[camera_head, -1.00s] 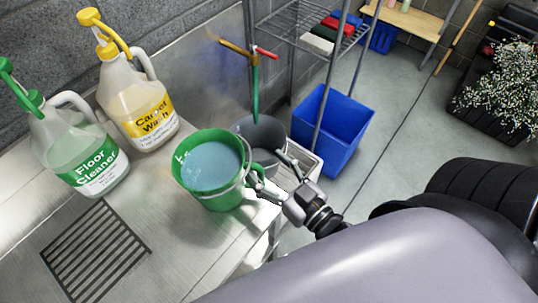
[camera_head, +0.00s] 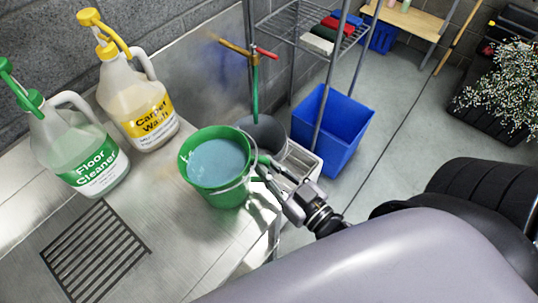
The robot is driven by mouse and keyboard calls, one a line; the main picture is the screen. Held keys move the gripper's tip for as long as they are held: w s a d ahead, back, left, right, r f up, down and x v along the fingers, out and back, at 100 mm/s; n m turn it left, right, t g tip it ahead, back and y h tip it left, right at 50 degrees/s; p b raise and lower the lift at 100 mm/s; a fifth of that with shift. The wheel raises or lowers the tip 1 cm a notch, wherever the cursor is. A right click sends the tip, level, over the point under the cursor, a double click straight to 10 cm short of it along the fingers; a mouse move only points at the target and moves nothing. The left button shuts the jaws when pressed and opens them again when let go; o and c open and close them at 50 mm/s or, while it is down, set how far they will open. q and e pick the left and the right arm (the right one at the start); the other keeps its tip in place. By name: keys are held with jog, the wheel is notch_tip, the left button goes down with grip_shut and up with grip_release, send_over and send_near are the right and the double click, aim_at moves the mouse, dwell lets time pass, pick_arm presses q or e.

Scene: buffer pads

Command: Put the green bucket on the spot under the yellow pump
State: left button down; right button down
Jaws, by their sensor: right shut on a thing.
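The green bucket (camera_head: 228,194) holds bluish liquid and is at the right part of the steel counter (camera_head: 180,225). My right gripper (camera_head: 262,172) is shut on the bucket's right side, at its rim or handle; the exact contact is small. I cannot tell whether the bucket touches the counter. The yellow pump (camera_head: 100,25) tops the Carpet Wash jug (camera_head: 135,105), which stands at the back of the counter, up and left of the bucket. My left gripper is not in view.
A Floor Cleaner jug (camera_head: 85,155) with a green pump stands left of the Carpet Wash jug. A drain grate (camera_head: 95,250) lies at front left. A grey bucket (camera_head: 266,130) is behind the green bucket. A blue bin (camera_head: 335,125) stands by the wire shelf (camera_head: 300,22).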

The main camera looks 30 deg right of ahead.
jog(key=shift+r, duration=0.25)
dwell(0.3)
